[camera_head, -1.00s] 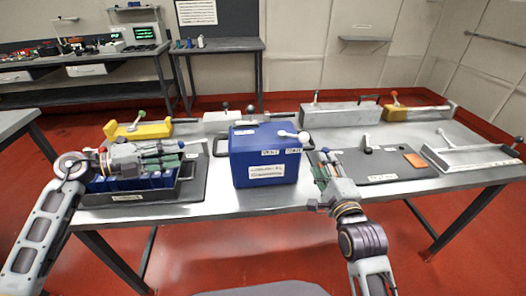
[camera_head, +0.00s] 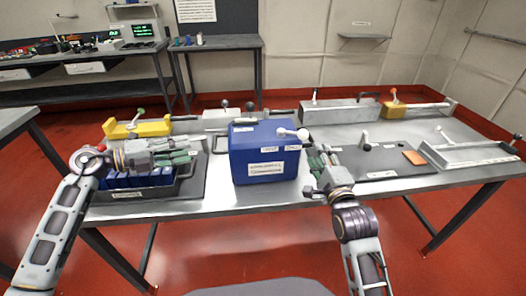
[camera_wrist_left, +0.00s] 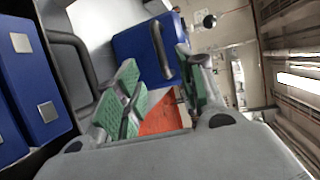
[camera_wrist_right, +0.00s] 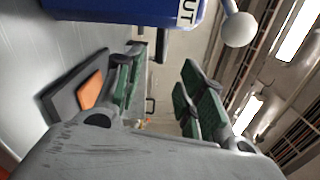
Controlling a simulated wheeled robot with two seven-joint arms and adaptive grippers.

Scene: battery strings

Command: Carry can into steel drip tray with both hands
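The can, a large blue box (camera_head: 265,160) with white labels, stands upright on the front middle of the steel table. My left gripper (camera_head: 190,157) is open and empty to its left, above the dark tray of blue cells. In the left wrist view the can (camera_wrist_left: 150,45) shows beyond the spread green-padded fingers, with a bar handle on its side. My right gripper (camera_head: 314,160) is open and empty close to its right side; I cannot tell if it touches. In the right wrist view the can (camera_wrist_right: 125,8) is at the top. The shallow steel tray (camera_head: 470,154) lies at the table's right end.
A dark tray (camera_head: 181,190) of blue cells sits at the left. A dark mat (camera_head: 372,178) with an orange plate (camera_head: 414,157) lies between can and steel tray. A yellow block (camera_head: 137,129) and a grey metal box (camera_head: 340,114) stand along the back.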

